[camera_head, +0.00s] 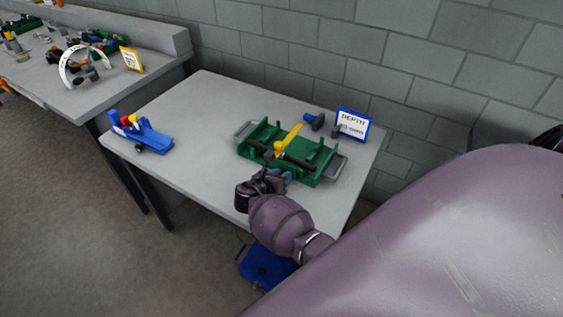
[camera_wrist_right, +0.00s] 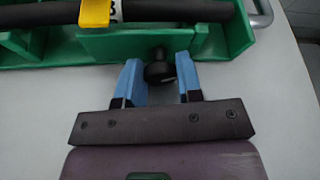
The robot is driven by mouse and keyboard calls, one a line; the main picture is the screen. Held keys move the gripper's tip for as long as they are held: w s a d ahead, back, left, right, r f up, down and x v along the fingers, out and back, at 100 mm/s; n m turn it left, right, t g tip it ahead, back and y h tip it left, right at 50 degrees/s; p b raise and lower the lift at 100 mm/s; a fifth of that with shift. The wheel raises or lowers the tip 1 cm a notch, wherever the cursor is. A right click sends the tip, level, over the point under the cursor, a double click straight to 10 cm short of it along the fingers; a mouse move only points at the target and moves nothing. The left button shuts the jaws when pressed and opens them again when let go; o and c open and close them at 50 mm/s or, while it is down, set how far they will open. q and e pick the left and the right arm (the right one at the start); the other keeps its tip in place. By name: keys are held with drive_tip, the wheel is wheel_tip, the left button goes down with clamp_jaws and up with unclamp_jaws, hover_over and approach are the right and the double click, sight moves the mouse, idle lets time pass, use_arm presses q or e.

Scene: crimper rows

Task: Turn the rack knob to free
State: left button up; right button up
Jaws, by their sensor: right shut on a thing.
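The green rack (camera_head: 318,157) stands on the grey table with a black bar across it and a yellow piece (camera_head: 290,138) over the bar. In the right wrist view, the rack's front wall (camera_wrist_right: 215,43) carries a round black knob (camera_wrist_right: 160,69). My right gripper (camera_head: 284,176) is at the rack's front side. The knob is hidden in the head view. I cannot read any marking for its setting. My left gripper is not in view.
A blue device (camera_head: 148,138) stands at the table's left. A DEPTH sign (camera_head: 353,125) and a blue-black tool (camera_head: 315,121) are at the back right. A blue box (camera_head: 265,268) is low in front. The table between the device and rack is clear.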

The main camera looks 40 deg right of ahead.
drive_tip(key=o, duration=0.8)
drive_tip(key=shift+c, duration=0.2)
drive_tip(key=shift+o, duration=0.8)
drive_tip(key=shift+s+a+r, duration=0.2)
drive_tip(key=shift+a, duration=0.4)
drive_tip(key=p+v, duration=0.1)
drive_tip(key=v, duration=0.7)
drive_tip(key=shift+a, duration=0.1)
drive_tip(key=shift+s+a+r, duration=0.2)
drive_tip(key=shift+a+r, duration=0.1)
drive_tip(key=shift+a, duration=0.3)
